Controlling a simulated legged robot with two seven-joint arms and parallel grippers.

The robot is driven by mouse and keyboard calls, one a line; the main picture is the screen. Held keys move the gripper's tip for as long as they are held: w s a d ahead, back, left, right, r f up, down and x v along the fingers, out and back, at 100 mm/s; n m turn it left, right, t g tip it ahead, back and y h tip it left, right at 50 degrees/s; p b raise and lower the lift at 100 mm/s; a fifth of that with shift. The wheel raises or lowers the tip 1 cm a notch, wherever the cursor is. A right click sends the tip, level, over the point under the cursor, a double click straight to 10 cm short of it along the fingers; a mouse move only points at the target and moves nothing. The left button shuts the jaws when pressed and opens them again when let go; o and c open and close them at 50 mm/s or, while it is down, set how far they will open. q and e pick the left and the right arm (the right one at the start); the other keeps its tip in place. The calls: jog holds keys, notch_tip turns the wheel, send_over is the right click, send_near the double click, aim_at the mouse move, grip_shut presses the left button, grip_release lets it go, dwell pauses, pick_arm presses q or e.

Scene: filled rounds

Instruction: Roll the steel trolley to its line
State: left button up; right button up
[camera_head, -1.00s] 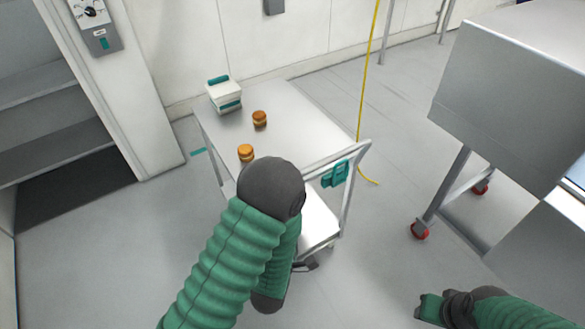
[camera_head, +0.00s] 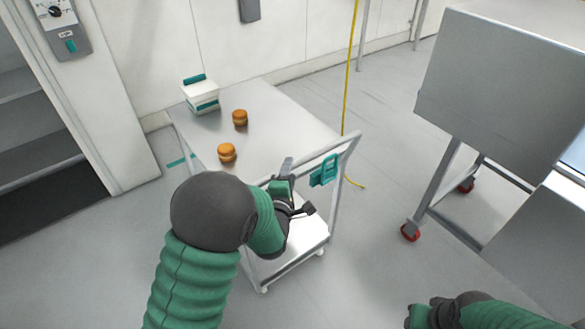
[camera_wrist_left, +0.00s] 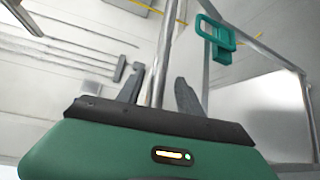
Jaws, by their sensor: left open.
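The steel trolley (camera_head: 282,122) stands left of centre in the head view, its push handle (camera_head: 345,175) on the near right side. A teal clip (camera_head: 324,171) hangs on the handle frame. My left gripper (camera_head: 298,190) is open at the near end of the trolley, beside the handle frame. In the left wrist view a steel tube (camera_wrist_left: 163,55) runs between the open fingers (camera_wrist_left: 158,92); contact cannot be told. A short teal floor line (camera_head: 181,160) shows left of the trolley. My right gripper (camera_head: 418,316) is low at right, away from the trolley; its jaws are unclear.
Two round orange-brown filled rounds (camera_head: 240,117) and a white box with teal trim (camera_head: 201,95) are on the trolley top. A grey steel unit on red castors (camera_head: 410,232) stands at right. A yellow cable (camera_head: 347,90) hangs behind. Floor between trolley and unit is clear.

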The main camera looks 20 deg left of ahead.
pick_arm(q)
jog(key=w, duration=0.1)
jog(key=w+a, duration=0.1)
jog(key=shift+w+a+f, duration=0.1)
jog(key=shift+w+f, duration=0.15)
jog(key=shift+w, duration=0.2)
jog(key=shift+d+r, duration=0.15)
jog(key=shift+d, duration=0.65)
jog(key=shift+c, duration=1.4)
jog(key=shift+a, duration=0.4)
grip_shut()
jog(key=shift+f, duration=0.3)
